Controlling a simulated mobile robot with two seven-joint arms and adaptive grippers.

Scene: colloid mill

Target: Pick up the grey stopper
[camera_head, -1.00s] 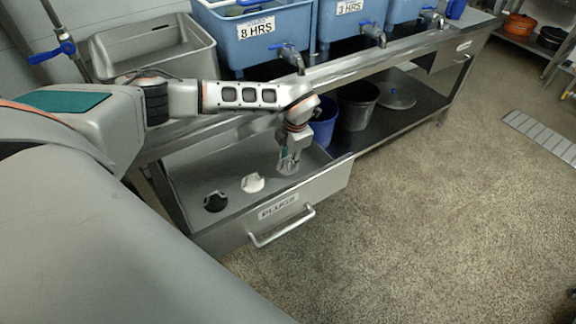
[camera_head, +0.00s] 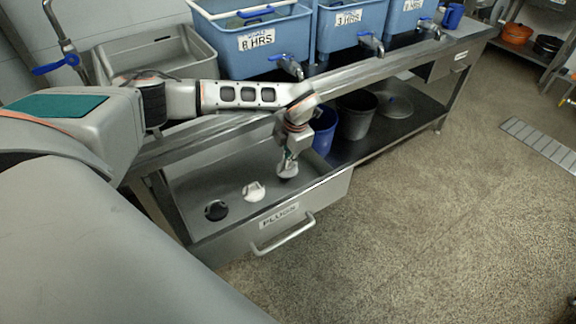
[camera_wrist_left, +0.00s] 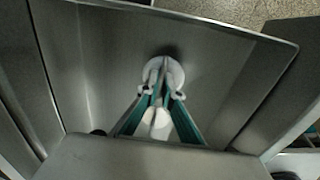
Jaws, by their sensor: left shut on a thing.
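My left gripper points down into the drawer and is shut on the stopper's upper part. In the left wrist view the stopper's pale round disc (camera_wrist_left: 174,70) shows at the fingertips (camera_wrist_left: 160,88), partly hidden by them. I cannot tell whether it touches the drawer floor. My right gripper is not in view.
A white stopper (camera_head: 253,191) and a black stopper (camera_head: 216,210) sit further left in the drawer (camera_head: 190,182). The steel bench (camera_head: 345,78) with blue tubs (camera_head: 262,42) is above and behind. A blue bucket (camera_head: 325,130) and a grey bucket (camera_head: 357,117) stand on the lower shelf.

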